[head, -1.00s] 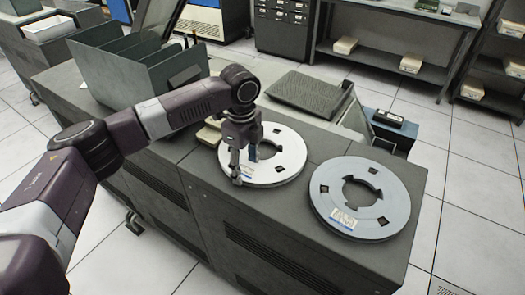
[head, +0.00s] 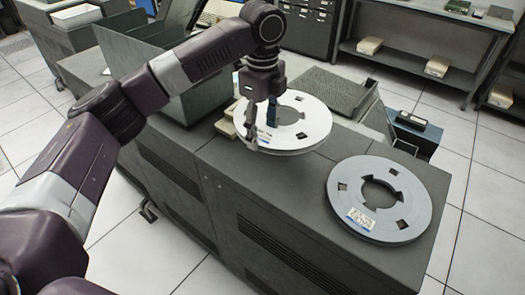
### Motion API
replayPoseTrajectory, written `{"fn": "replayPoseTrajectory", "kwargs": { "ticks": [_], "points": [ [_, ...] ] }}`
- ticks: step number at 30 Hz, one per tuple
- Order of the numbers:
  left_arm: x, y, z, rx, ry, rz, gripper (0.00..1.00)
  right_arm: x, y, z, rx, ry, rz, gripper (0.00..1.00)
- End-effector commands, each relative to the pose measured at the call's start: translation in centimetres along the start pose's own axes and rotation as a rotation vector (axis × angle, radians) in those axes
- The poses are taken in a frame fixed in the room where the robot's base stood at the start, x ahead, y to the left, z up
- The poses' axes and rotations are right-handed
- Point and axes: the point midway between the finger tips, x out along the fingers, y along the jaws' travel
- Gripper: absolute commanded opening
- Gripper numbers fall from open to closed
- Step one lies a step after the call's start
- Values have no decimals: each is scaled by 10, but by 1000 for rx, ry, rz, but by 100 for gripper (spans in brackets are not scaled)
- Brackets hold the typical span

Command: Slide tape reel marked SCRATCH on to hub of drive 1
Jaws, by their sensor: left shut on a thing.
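A white tape reel (head: 308,122) is tilted slightly and held just above the dark cabinet top, with a shadow under its near rim. My left gripper (head: 261,124) is shut on its left part, near the rim. A light grey reel (head: 415,194) lies flat on the cabinet at the right, with a small label (head: 360,218) on its near edge. The lettering on the labels is too small to read, so I cannot tell which reel is marked SCRATCH. No drive hub can be made out. My right gripper is not in view.
The dark cabinet (head: 290,200) has bare top around the grey reel. A grey-green divided rack (head: 190,105) stands behind my left arm. A ribbed dark panel (head: 335,92) lies behind the white reel. Shelves (head: 400,65) with boxes stand at the back.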

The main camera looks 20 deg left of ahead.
Motion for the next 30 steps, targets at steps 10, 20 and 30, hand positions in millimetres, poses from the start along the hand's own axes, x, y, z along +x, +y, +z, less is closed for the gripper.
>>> {"fn": "replayPoseTrajectory", "kwargs": {
  "ticks": [10,20,30],
  "points": [
    [-82,-1,0,0,-1,-6,6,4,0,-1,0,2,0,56],
    [-108,0,0,1,1,-3,6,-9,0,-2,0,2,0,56],
    [-127,0,-1,1,2,-3,6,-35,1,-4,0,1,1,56]
  ]
}}
